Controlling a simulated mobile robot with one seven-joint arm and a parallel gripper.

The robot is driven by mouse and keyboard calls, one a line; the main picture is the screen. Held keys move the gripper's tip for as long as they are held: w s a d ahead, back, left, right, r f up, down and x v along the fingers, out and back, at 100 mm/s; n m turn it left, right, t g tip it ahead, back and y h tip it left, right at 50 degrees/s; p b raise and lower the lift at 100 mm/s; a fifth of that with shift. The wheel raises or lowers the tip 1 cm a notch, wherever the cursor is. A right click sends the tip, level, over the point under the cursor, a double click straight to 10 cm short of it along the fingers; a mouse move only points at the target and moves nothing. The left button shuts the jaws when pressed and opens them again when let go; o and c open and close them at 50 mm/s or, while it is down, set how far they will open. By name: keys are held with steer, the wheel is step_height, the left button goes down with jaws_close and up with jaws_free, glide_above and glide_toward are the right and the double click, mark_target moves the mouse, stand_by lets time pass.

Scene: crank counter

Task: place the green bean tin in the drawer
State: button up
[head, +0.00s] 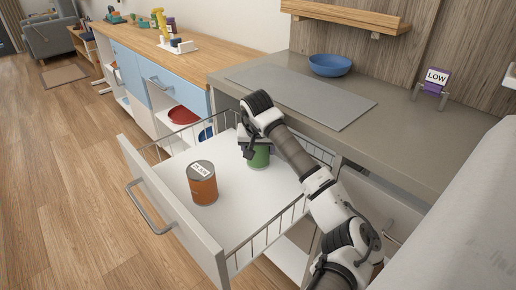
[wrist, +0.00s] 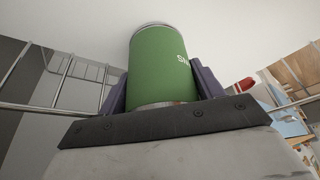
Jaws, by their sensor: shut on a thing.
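The green tin (head: 260,157) is inside the open drawer in the head view, at its back right, partly hidden by my gripper. The wrist view shows the green tin (wrist: 162,68) between the two dark fingers, with part of white lettering visible. My gripper (head: 249,146) is shut on it from above. I cannot tell whether the tin touches the drawer floor. The drawer (head: 232,212) is pulled out, with a white floor, wire sides and a pale front with a bar handle.
An orange tin (head: 202,183) with a white label stands in the drawer, left of the green tin. Wire rails (head: 267,232) edge the drawer. A grey counter (head: 376,122) with a blue bowl (head: 330,65) lies behind. The drawer floor between and around the tins is clear.

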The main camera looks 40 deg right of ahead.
steer(key=shift+f, duration=0.1)
steer(key=o, duration=1.4)
steer(key=shift+o, duration=0.2)
steer(key=shift+s+r, duration=0.1)
steer(key=shift+r, duration=0.3)
steer(key=s+a, duration=0.2)
steer(key=s, duration=0.1)
steer(key=s+a+b, duration=0.1)
steer(key=s+a, duration=0.5)
steer(key=shift+s+a+r+b, duration=0.1)
steer(key=shift+s+r+b, duration=0.15)
steer(key=shift+b, duration=0.15)
steer(key=shift+w, duration=0.1)
